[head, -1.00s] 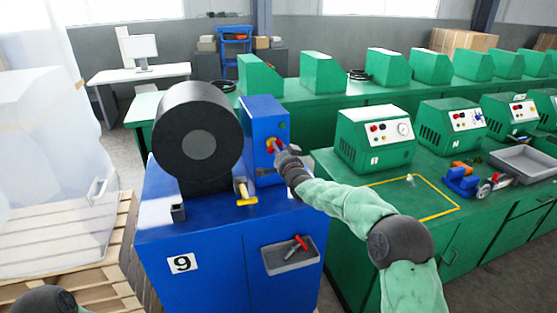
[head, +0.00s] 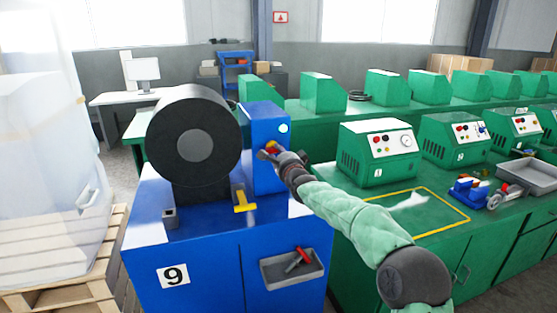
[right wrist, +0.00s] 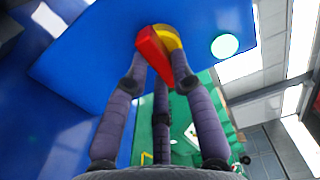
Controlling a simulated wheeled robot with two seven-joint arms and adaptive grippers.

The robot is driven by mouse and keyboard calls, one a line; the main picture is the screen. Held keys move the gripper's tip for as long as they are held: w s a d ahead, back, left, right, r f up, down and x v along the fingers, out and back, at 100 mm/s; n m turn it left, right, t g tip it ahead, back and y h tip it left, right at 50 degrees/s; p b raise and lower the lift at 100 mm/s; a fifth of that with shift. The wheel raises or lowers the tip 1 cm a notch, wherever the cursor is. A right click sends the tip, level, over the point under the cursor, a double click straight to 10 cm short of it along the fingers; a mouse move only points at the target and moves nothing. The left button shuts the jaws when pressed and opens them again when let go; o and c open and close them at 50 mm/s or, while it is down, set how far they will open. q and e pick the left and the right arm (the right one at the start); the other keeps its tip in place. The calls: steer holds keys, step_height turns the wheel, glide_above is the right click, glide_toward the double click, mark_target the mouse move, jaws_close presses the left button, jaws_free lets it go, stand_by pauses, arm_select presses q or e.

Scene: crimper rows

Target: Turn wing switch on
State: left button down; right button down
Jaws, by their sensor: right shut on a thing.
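The wing switch (head: 271,147) has a red handle on a round yellow base, on the side of the blue box (head: 262,172) of machine 9. In the right wrist view the red handle (right wrist: 153,53) sits tilted across the yellow base (right wrist: 168,38). My right gripper (head: 268,156) is shut on this handle, with its dark fingers (right wrist: 160,75) on both sides of it. A round lamp (head: 283,128) above the switch glows pale green-white, and it also shows in the right wrist view (right wrist: 225,46). My left gripper is not in view.
A big black roller (head: 162,140) and a yellow-handled part (head: 243,202) are on the blue cabinet. A grey tray (head: 272,276) with a red-handled tool hangs on its front. Green benches (head: 410,255) with machines stand to the right, and a wrapped pallet stands left.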

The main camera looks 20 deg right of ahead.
stand_by(0.5)
steer(key=c, duration=1)
jaws_free()
steer(key=shift+c, duration=0.2)
steer(key=s, duration=1.2)
steer(key=shift+d, duration=0.2)
